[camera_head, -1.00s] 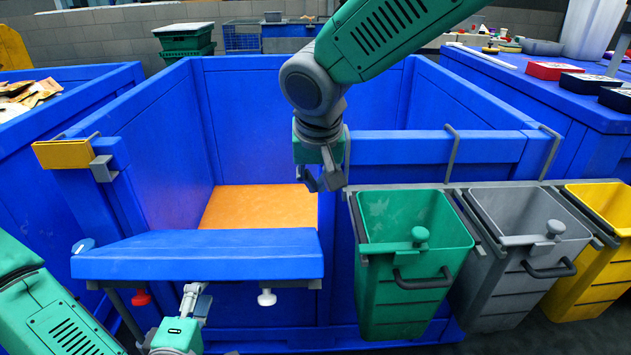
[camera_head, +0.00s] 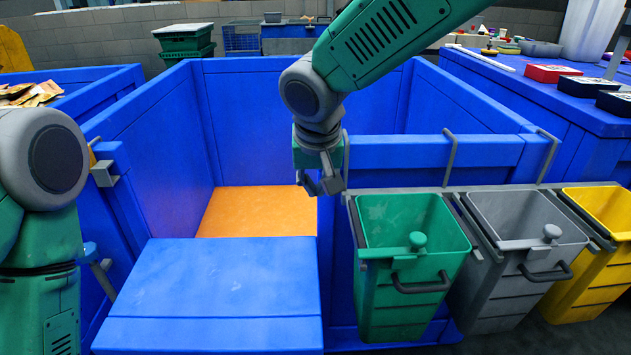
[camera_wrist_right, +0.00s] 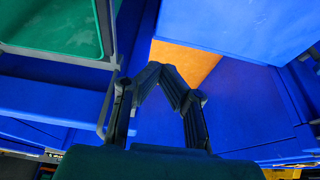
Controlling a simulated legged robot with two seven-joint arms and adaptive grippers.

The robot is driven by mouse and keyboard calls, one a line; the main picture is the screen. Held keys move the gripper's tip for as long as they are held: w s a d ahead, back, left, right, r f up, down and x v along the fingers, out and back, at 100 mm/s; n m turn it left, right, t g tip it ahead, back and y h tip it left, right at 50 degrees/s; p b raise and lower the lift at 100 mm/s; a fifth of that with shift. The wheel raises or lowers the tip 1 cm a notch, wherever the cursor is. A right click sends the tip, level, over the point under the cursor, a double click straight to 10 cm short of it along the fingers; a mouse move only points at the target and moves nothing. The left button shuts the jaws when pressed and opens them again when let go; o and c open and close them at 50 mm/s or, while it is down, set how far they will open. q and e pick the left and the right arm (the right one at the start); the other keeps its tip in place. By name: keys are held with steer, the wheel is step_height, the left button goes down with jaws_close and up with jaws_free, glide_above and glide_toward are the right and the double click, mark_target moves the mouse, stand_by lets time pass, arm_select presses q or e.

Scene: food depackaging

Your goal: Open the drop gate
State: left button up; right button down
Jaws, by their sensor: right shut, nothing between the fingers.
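The drop gate (camera_head: 215,275) is a blue panel at the front left of the large blue bin (camera_head: 260,110). It slopes outward toward me, its broad upper face showing, with the opening above it clear. In the right wrist view, a blue panel (camera_wrist_right: 235,25) shows at the upper right. My right gripper (camera_head: 320,187) is shut and empty above the bin's front, right of the gate opening. It also shows in the right wrist view (camera_wrist_right: 163,76), fingertips together. My left arm stands at the left edge; its gripper is out of sight.
An orange floor (camera_head: 258,210) shows inside the bin. A green bin (camera_head: 405,290), a grey bin (camera_head: 505,290) and a yellow bin (camera_head: 595,285) hang along the front right. A grey latch (camera_head: 104,173) sits on the left post.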

steer(key=shift+w+r+p, duration=0.15)
steer(key=shift+w+p, duration=0.05)
steer(key=shift+p, duration=0.25)
